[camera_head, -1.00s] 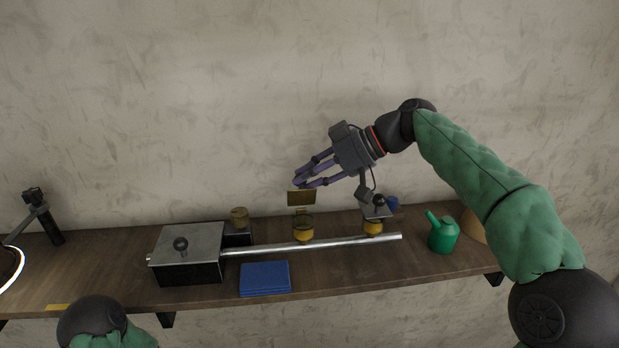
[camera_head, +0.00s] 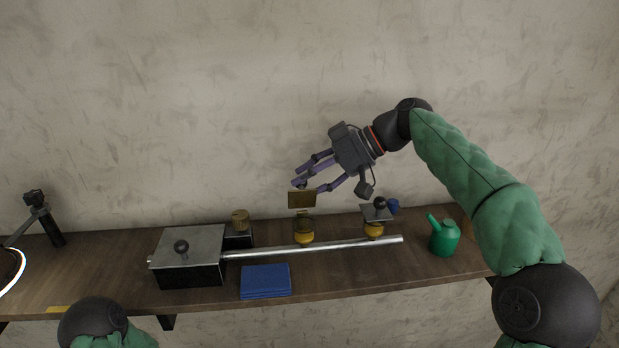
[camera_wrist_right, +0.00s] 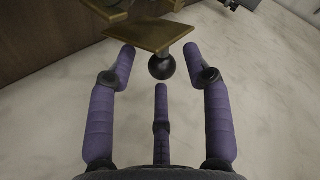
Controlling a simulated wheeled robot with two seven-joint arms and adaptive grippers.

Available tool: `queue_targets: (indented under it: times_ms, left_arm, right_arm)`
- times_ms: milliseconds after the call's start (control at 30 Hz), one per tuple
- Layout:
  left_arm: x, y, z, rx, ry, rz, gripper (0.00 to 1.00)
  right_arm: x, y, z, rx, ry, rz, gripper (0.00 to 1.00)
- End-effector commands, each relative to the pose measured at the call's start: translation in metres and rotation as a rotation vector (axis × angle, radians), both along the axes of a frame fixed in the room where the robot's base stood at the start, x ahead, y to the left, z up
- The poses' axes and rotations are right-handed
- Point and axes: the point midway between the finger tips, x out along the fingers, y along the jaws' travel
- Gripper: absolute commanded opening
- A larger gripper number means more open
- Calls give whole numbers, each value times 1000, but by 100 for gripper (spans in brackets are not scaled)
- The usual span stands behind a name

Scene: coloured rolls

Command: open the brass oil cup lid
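The brass oil cup (camera_head: 304,239) stands on the shelf at the middle of the head view, behind a metal rod. Its square brass lid (camera_head: 302,200) stands up above the cup's back, tilted open. In the right wrist view the lid (camera_wrist_right: 150,37) has a dark round knob (camera_wrist_right: 162,67). My left gripper is out of view.
A second cup (camera_head: 374,231) with a grey lid stands to the right, near a green can (camera_head: 443,239). A metal box (camera_head: 190,275) stands left, and a blue folded cloth (camera_head: 265,282) lies in front of the rod (camera_head: 338,243). The wall is behind.

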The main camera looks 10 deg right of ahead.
Motion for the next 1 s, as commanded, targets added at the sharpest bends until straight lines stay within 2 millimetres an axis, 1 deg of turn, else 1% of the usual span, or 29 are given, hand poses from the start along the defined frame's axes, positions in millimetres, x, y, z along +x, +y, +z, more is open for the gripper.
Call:
queue_targets:
  times_ms: [167,267,367,733,900,1000]
  left_arm:
    - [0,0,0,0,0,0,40]
    - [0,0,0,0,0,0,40]
    - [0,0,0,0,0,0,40]
    - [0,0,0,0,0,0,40]
    - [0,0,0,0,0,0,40]
    - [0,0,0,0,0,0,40]
  right_arm:
    - [0,-1,1,1,-1,0,50]
    - [0,-5,5,1,-3,-2,50]
    - [-2,-15,12,1,-4,-2,50]
    - [-10,-75,51,1,-3,-4,50]
    - [-13,-90,62,1,-1,-2,50]
    - [-14,-95,65,1,0,-2,50]
